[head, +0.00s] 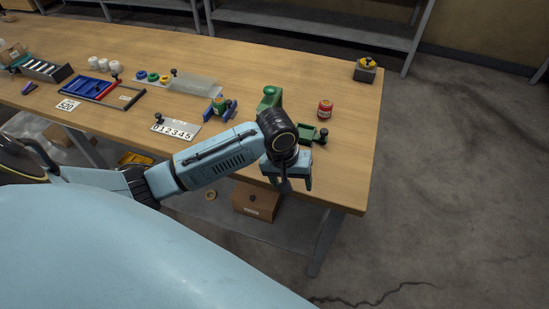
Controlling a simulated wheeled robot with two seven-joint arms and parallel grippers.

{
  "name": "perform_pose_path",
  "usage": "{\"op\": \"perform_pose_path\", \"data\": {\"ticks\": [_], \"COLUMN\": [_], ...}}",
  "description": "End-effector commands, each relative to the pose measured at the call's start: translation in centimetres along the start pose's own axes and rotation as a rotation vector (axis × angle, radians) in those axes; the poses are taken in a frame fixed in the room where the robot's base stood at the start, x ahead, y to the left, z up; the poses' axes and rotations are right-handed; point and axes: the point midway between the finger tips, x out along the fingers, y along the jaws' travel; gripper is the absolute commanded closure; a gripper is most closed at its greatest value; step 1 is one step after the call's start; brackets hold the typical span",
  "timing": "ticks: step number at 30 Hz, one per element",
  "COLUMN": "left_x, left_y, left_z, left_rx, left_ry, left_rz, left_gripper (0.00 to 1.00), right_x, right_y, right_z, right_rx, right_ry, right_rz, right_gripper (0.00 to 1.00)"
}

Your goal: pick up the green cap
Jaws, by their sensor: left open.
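Several small coloured round caps sit in a row at the left end of a pale tray (193,83); one of them looks like a green cap (153,77), though it is very small in the picture. My left gripper (291,185) is open and empty, pointing down over the table's front right edge. It is well to the right of the row of caps and nearer to me. My right gripper is not in view.
The wooden table (330,75) also holds a green stand (269,97), a red jar (325,110), a green device (314,134), a blue holder (219,107), a number plate (176,127) and a yellow-topped block (366,70). A cardboard box (256,201) is below.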

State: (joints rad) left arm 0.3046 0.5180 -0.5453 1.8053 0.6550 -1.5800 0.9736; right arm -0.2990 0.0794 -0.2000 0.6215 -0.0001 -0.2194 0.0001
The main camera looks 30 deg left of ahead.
Motion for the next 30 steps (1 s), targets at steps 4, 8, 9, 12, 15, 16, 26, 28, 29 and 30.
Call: {"op": "perform_pose_path", "data": {"ticks": [4,8,9,12,15,16,26,28,29,30], "left_x": [-5.1,-8.7,-9.6,-11.3,-12.1,-12.1,-6.5,-5.5,-5.2,-4.8], "left_y": [-1.1,-2.8,-3.2,-4.2,-4.7,-4.8,-5.9,-6.0,-6.1,-6.2], "left_z": [-4.2,-7.1,-7.8,-9.2,-9.8,-9.9,-9.6,-9.5,-9.5,-9.5], "left_rx": [-0.185,-0.384,-0.436,-0.542,-0.602,-0.611,-0.623,-0.623,-0.623,-0.622], "left_ry": [-0.008,-0.014,-0.013,-0.012,-0.012,-0.012,-0.013,-0.013,-0.013,-0.013], "left_rz": [-0.087,-0.157,-0.171,-0.194,-0.204,-0.206,-0.208,-0.207,-0.207,-0.207], "left_gripper": [0.32,0.32,0.32,0.32,0.32,0.32,0.32,0.32,0.32,0.32], "right_x": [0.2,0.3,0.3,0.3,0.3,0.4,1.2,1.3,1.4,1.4], "right_y": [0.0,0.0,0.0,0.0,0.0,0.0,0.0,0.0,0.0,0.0], "right_z": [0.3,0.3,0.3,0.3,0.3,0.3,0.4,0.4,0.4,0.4], "right_rx": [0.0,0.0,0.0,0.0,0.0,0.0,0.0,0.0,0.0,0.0], "right_ry": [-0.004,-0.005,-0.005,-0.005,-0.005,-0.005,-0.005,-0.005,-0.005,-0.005], "right_rz": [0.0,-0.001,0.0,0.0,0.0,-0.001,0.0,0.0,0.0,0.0], "right_gripper": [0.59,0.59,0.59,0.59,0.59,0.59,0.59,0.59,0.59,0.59]}}
